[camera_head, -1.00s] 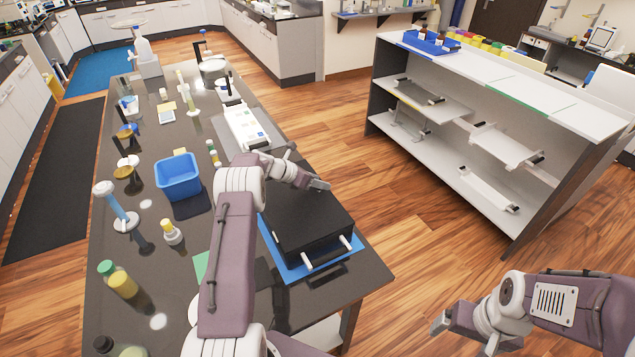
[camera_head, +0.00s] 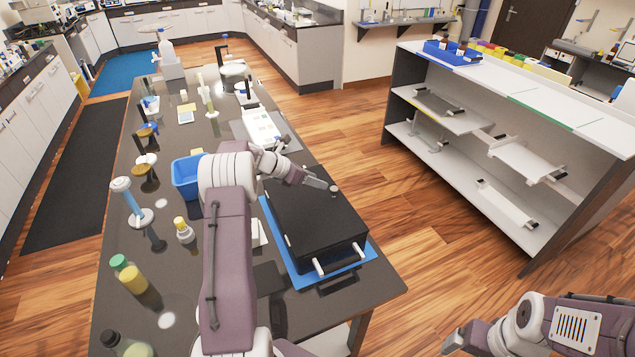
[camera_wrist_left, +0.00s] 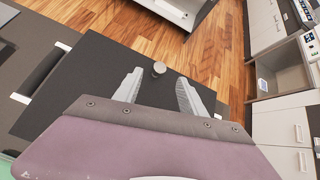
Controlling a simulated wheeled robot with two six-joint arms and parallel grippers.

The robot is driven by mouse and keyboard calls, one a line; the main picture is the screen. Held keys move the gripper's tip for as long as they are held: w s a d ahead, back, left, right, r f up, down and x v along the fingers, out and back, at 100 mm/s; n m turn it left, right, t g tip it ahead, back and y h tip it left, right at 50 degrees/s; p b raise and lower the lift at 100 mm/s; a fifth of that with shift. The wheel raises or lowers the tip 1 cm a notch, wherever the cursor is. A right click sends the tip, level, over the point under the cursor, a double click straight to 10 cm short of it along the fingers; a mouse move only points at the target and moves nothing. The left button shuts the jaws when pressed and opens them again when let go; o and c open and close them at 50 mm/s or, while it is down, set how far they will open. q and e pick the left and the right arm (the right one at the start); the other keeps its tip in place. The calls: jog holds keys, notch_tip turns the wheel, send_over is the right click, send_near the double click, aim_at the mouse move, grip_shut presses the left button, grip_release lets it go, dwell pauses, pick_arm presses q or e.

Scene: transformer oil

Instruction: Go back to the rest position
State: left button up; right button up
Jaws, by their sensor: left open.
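My left gripper (camera_head: 322,184) is over the far right part of a black box (camera_head: 315,232) on the dark bench. In the left wrist view its two fingers (camera_wrist_left: 159,90) are apart with nothing between them. A small round grey knob (camera_wrist_left: 159,68) shows just beyond the fingertips, above the box; it also shows beside the gripper in the head view (camera_head: 334,190). My right gripper (camera_head: 456,343) is at the bottom right, partly cut off by the frame edge, over the floor. Its fingers are not clear.
The black box sits on a blue mat (camera_head: 360,266). A blue bin (camera_head: 186,177), partly behind my left arm, a blue-topped cylinder (camera_head: 132,202) and several bottles stand on the bench. A white shelf unit (camera_head: 500,110) is to the right, with open floor between.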

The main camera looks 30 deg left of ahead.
pick_arm(q)
jog(key=w+d+r+m+b, duration=0.2)
jog(key=d+r, duration=0.3)
jog(key=d, duration=0.4)
jog(key=s+d+m+g+b, duration=0.1)
jog(key=s+d+m+g, duration=0.3)
jog(key=s+d, duration=0.5)
jog(key=s+d+f+m+g+y+b, duration=0.1)
jog(key=s+d+f+m, duration=0.1)
jog(key=s+m, duration=0.35)
jog(key=s+d+f+m+y, duration=0.1)
jog(key=s+d+f+m, duration=0.1)
jog(key=s+m, duration=0.35)
jog(key=s+a+f+m+y, duration=0.2)
jog(key=s+a+f+m, duration=0.1)
jog(key=s+m, duration=0.3)
jog(key=s+a+f+m+g+y, duration=0.1)
jog(key=s+a+f+m+y, duration=0.1)
jog(key=s+m, duration=0.5)
notch_tip(320, 180, down, 2)
jog(key=shift+s+a+f+m+g, duration=0.1)
jog(key=shift+s+a+m+g, duration=0.3)
jog(key=shift+a, duration=0.35)
